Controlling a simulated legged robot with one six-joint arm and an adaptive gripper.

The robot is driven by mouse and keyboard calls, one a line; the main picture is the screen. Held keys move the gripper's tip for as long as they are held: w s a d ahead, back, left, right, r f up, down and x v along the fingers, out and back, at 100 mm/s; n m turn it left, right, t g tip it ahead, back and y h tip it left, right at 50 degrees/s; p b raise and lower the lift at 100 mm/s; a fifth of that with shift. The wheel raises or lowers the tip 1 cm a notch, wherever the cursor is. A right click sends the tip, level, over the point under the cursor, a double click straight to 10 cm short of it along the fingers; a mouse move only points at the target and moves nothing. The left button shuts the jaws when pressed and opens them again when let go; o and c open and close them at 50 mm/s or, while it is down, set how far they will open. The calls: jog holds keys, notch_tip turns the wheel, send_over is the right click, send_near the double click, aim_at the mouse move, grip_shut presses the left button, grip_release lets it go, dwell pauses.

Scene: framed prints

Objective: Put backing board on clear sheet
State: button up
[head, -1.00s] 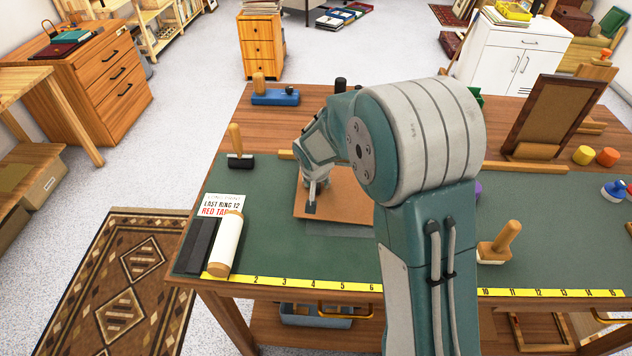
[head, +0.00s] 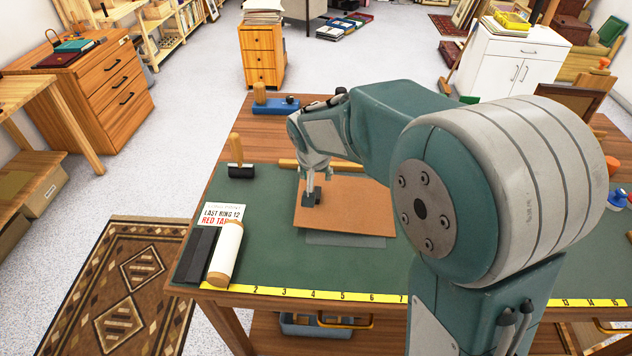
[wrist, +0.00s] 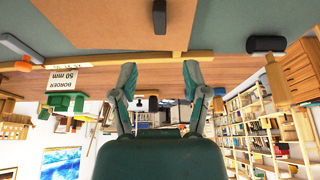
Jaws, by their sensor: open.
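The backing board (head: 352,205) is a flat brown panel on the green mat. It covers most of the clear sheet (head: 345,240), whose greyish see-through strip shows along the board's near edge. A small dark upright piece (head: 311,197) stands on the board's left part and shows in the wrist view (wrist: 159,17). My gripper (head: 318,177) is at the board's far left part, just beyond the dark piece. In the wrist view my gripper (wrist: 160,75) has its fingers spread with nothing between them, and the board (wrist: 100,20) lies at the top.
A roller with a wooden handle (head: 239,165) stands left of the board. A label card (head: 220,214), a black bar (head: 196,254) and a white roll (head: 226,252) lie at the near left. A yellow ruler (head: 300,293) runs along the front edge. A wooden strip lies behind the board.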

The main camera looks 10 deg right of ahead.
jog(key=s+d+r, duration=0.3)
jog(key=s+r, duration=0.2)
jog(key=s, duration=0.2)
jog(key=s+d+r, duration=0.3)
jog(key=s+r, duration=0.1)
jog(key=s, duration=0.2)
jog(key=s+d+n+t+y, duration=0.1)
jog(key=s+d+n, duration=0.1)
jog(key=s, duration=1.1)
jog(key=shift+s+d+r, duration=0.15)
jog(key=shift+s+r, duration=0.05)
jog(key=shift+r, duration=0.25)
